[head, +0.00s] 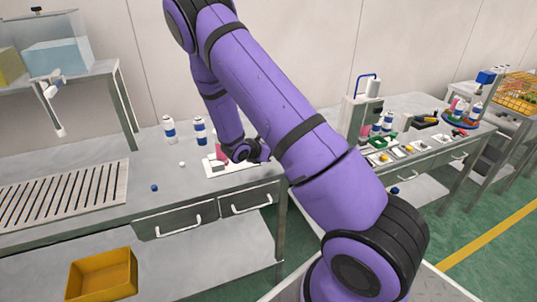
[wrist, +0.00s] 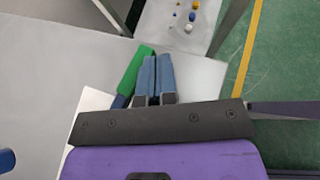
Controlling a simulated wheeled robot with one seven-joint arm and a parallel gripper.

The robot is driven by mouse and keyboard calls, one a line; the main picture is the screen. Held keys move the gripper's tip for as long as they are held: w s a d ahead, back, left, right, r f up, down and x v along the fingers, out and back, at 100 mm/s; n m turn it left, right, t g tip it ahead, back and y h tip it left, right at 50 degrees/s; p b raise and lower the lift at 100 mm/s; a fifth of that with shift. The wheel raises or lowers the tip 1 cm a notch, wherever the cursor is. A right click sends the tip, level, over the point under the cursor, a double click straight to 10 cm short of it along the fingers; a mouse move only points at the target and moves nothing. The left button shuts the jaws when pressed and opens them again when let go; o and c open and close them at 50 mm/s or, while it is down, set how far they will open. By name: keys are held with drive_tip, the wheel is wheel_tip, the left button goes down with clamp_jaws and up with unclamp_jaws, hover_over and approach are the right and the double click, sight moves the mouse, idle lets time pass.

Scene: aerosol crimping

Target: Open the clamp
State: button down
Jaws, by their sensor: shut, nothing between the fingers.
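My gripper (wrist: 155,62) is shut and empty, its two blue-grey fingers side by side in the wrist view. A green bar with a dark blue end (wrist: 135,68), which looks like the clamp's handle, lies just left of the fingers. I cannot tell whether they touch. A white plate (wrist: 205,78) shows beneath and to the right of the fingers. In the head view the white plate (head: 214,171) lies near the bench's front edge, with a pinkish-red part (head: 221,153) on it. My arm hides much of this area, and the clamp is not clear there.
Two white and blue cans (head: 199,130) stand behind and left of the plate. A blue cap (head: 154,188) and a white ball lie on the bench (head: 150,170). A slotted rack (head: 65,195) is at left. A second bench with cans and small parts stands at right.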

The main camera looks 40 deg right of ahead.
drive_tip(key=shift+w+d, duration=0.4)
drive_tip(key=shift+w, duration=0.05)
idle(0.6)
